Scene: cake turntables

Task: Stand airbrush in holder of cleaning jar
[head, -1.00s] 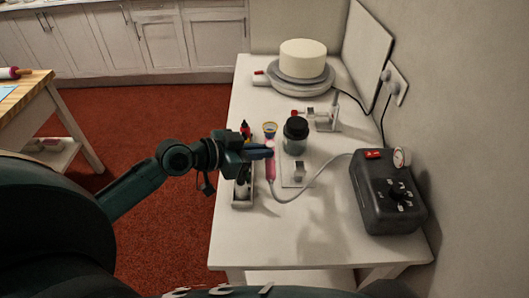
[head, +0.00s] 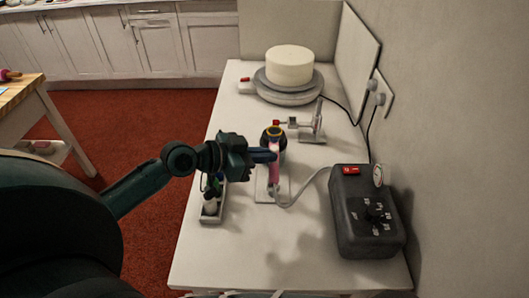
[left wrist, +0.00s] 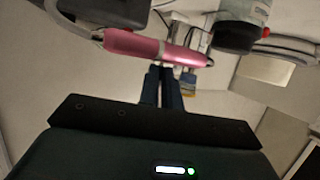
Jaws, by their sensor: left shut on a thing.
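The airbrush also shows in the left wrist view (left wrist: 135,45), crossing just beyond the fingertips (left wrist: 163,72), with a hose at one end. In the left wrist view the jar (left wrist: 243,20) is at the upper right, apart from the airbrush. The holder is hard to make out. My right gripper is not in view.
A dark compressor (head: 367,212) with a red switch stands at the right, joined to the airbrush by a grey hose (head: 313,185). A narrow tray (head: 211,213) of bottles lies to the left. A white stand (head: 316,127) and a cake turntable (head: 286,93) are behind. The table's front is clear.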

